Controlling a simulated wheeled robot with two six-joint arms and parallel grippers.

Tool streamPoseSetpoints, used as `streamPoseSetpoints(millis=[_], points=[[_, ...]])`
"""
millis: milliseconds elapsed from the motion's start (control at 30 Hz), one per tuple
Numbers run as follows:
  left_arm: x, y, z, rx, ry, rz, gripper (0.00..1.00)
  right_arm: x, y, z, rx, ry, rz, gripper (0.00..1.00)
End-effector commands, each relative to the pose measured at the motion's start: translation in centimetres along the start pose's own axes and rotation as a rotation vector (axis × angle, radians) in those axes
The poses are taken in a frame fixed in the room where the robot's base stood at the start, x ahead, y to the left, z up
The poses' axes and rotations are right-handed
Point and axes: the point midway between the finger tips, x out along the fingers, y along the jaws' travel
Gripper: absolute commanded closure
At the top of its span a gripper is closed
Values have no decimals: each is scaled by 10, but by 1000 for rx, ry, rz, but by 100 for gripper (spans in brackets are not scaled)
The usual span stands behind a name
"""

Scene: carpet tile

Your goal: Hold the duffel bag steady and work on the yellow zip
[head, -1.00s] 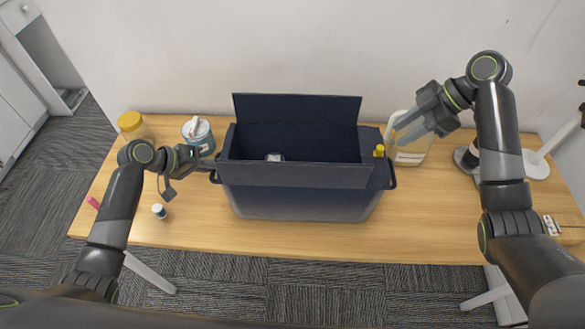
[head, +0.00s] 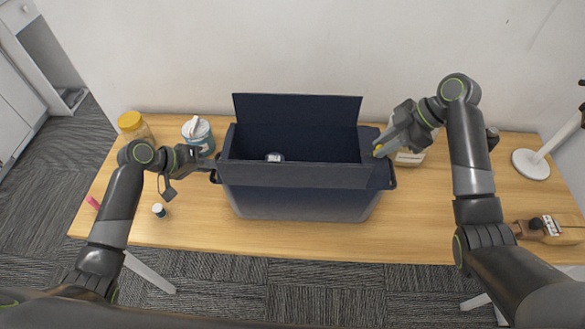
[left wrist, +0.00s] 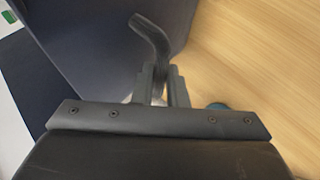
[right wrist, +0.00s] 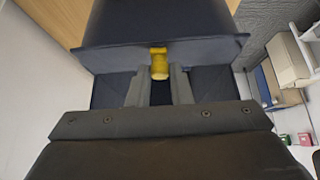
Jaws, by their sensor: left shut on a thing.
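The dark navy duffel bag (head: 300,200) stands on the table with its top flaps open. My left gripper (head: 208,166) is at the bag's left end. In the left wrist view its fingers (left wrist: 159,85) are shut on the dark end handle (left wrist: 152,40). The yellow zip pull (head: 378,152) is at the bag's right end. My right gripper (head: 387,146) is over that end. In the right wrist view its fingers (right wrist: 158,85) are open, with the yellow zip pull (right wrist: 159,64) in line with the gap, just at the tips.
A yellow-lidded jar (head: 131,122) and a blue-and-white tub (head: 197,130) stand left of the bag. A small bottle (head: 159,211) is near the front left. A pale container (head: 411,158) is partly hidden behind my right gripper.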

Motion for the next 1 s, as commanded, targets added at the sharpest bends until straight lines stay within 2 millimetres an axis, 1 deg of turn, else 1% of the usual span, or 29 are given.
streamPoseSetpoints(millis=[33,100,367,733,1000], points=[[0,0,0,0,1,0,100,0,0,0,0,0,0,88],[0,0,0,0,1,0,100,0,0,0,0,0,0,97],[0,0,0,0,1,0,100,0,0,0,0,0,0,98],[0,0,0,0,0,0,100,5,0,-8,-1,0,1,98],[0,0,0,0,0,1,100,5,0,-9,-1,0,1,98]])
